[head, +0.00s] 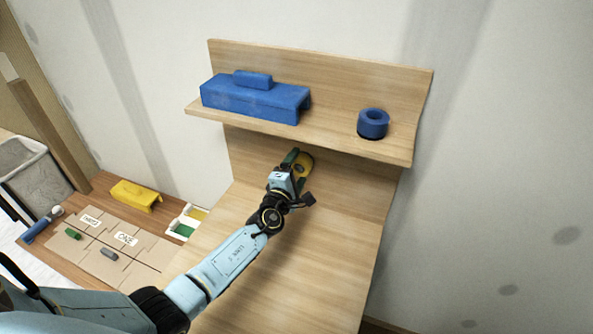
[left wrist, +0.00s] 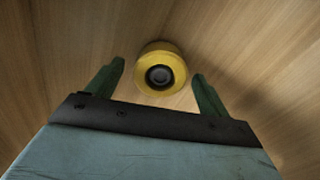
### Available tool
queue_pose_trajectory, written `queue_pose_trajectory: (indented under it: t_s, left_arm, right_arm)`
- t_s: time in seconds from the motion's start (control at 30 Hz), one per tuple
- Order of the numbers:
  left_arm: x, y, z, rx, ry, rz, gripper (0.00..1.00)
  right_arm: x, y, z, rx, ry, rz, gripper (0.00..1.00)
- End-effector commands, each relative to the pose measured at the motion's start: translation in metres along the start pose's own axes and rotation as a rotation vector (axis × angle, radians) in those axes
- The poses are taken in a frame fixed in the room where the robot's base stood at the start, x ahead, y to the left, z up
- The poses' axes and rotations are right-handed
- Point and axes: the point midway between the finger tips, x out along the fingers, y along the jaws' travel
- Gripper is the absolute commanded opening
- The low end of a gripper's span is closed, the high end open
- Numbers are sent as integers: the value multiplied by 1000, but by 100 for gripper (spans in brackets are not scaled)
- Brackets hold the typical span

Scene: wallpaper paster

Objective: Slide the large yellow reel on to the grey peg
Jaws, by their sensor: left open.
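The yellow reel (head: 306,159) is at the back of the lower wooden surface, under the shelf, partly covered by my left gripper (head: 296,165) in the head view. In the left wrist view the reel (left wrist: 144,71) shows whole, with a dark round centre. My left gripper (left wrist: 157,70) is open, with one green finger on each side of the reel and visible gaps between. A small grey cylinder (head: 109,254) lies on the cardboard at the lower left; I cannot tell whether it is the grey peg. My right gripper is not in view.
The shelf above holds a blue housing (head: 255,98) and a blue reel (head: 373,123). A low table at the left holds a yellow block (head: 136,196), a small green cylinder (head: 73,234) and a white tray (head: 174,222). The lower wooden surface right of my arm is clear.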

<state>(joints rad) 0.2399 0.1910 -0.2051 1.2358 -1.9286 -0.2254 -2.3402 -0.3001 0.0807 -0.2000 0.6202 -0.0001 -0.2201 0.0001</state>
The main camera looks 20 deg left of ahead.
Motion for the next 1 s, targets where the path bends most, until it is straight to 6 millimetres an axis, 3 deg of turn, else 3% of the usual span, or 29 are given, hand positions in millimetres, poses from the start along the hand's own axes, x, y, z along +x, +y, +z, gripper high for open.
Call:
queue_pose_trajectory:
  t_s: [0.03,0.17,0.47,1.0]
  left_arm:
    - [0,0,0,0,0,-1,81]
    - [0,0,0,0,0,-1,98]
    - [-1,0,0,0,0,-1,98]
    - [-32,0,0,1,0,-1,98]
  right_arm:
    - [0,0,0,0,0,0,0]
    - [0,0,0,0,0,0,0]
    - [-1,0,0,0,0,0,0]
    - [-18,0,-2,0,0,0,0]
